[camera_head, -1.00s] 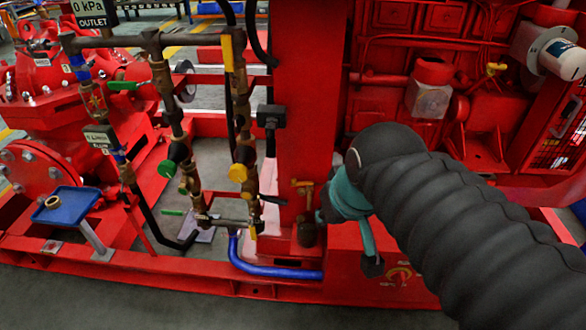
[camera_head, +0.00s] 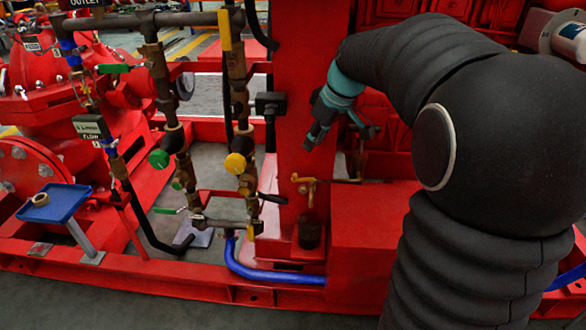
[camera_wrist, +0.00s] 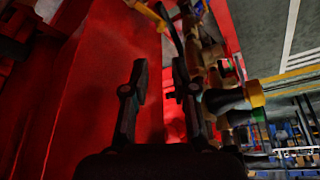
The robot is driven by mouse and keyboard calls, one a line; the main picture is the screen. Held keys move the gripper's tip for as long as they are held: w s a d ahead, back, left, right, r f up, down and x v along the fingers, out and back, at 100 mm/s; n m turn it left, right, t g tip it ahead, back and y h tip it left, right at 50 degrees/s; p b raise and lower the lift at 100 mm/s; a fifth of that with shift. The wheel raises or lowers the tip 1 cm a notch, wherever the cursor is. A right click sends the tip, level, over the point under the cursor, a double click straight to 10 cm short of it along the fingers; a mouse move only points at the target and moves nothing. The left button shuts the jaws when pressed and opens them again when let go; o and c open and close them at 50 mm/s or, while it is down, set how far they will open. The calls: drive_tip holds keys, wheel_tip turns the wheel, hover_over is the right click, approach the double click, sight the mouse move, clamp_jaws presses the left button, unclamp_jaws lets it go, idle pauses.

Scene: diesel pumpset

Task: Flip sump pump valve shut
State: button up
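No readable label marks which valve is the sump pump valve. A small brass valve with an orange-yellow lever (camera_head: 304,181) stands in front of the red column; the lever lies about level. To its left, a vertical pipe carries a round yellow knob (camera_head: 235,164), and a black lever (camera_head: 272,198) sticks out low beside it. My gripper (camera_head: 312,143) is above the orange-yellow lever, in front of the column, apart from it. In the wrist view my gripper (camera_wrist: 160,75) has its fingers apart with nothing between them. An orange-yellow lever (camera_wrist: 146,13) shows at the top there.
Another pipe to the left has a green knob (camera_head: 158,158) and a low green lever (camera_head: 166,211). A blue tray (camera_head: 55,204) with a ring stands at left. The red column (camera_head: 300,90) is close behind my gripper. A blue hose (camera_head: 270,274) runs along the red base.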

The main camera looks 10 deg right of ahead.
sight(296, 174)
drive_tip(key=b+x, duration=0.2)
drive_tip(key=x, duration=1.1)
drive_tip(key=shift+w+f, duration=0.1)
clamp_jaws()
